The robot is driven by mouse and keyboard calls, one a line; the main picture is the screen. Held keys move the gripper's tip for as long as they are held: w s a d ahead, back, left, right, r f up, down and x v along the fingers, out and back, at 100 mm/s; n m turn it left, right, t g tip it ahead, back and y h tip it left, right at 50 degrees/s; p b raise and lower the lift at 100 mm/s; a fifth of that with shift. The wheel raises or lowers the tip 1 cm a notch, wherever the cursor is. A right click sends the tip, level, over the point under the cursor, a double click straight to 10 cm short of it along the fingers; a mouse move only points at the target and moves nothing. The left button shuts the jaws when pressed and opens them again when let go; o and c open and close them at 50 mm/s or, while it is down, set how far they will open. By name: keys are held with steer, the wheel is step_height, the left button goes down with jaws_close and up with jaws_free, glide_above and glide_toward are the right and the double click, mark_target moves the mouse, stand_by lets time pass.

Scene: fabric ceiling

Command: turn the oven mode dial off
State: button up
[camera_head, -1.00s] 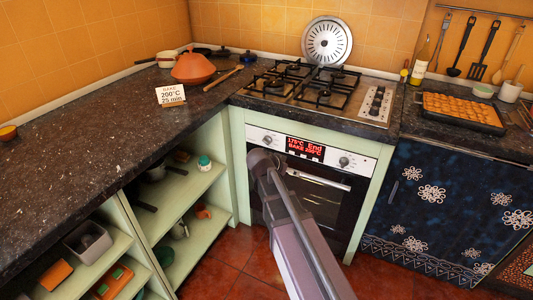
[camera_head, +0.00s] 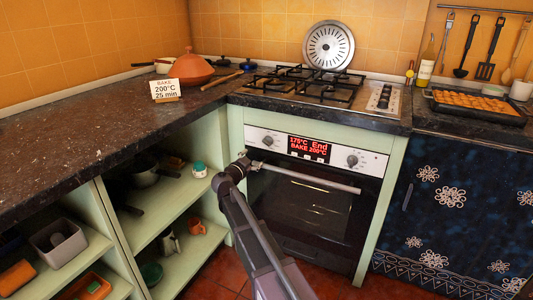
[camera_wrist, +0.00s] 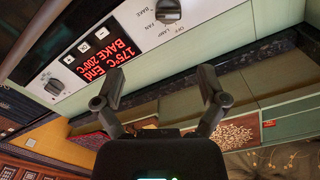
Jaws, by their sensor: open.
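The oven mode dial (camera_head: 268,140) is a small dark round knob at the left end of the white oven panel. In the wrist view, the dial (camera_wrist: 168,10) is at the top edge, with BAKE, FAN, LAMP and OFF marked around it; its pointer direction is unclear. My gripper (camera_head: 240,165) is low and left of this dial, apart from it. In the wrist view my gripper (camera_wrist: 158,88) has its fingers spread with nothing between them. The red display (camera_head: 308,148) shows BAKE 200°C.
A second knob (camera_head: 352,160) is at the panel's right. The oven door handle (camera_head: 310,180) runs below the panel. Open shelves (camera_head: 185,200) with pots stand at left. The dark counter (camera_head: 70,135) holds a BAKE 200°C 25 min card (camera_head: 166,90).

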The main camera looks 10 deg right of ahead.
mark_target(266, 143)
steer(key=shift+w+a+f+t, duration=0.15)
steer(key=shift+w+a+t, duration=0.15)
steer(key=shift+a, duration=0.2)
steer(key=shift+w+d, duration=0.1)
steer(key=shift+w, duration=0.05)
steer(key=x, duration=1.2)
steer(key=shift+w, duration=0.15)
steer(key=shift+w+d, duration=0.45)
steer(key=c, duration=1.1)
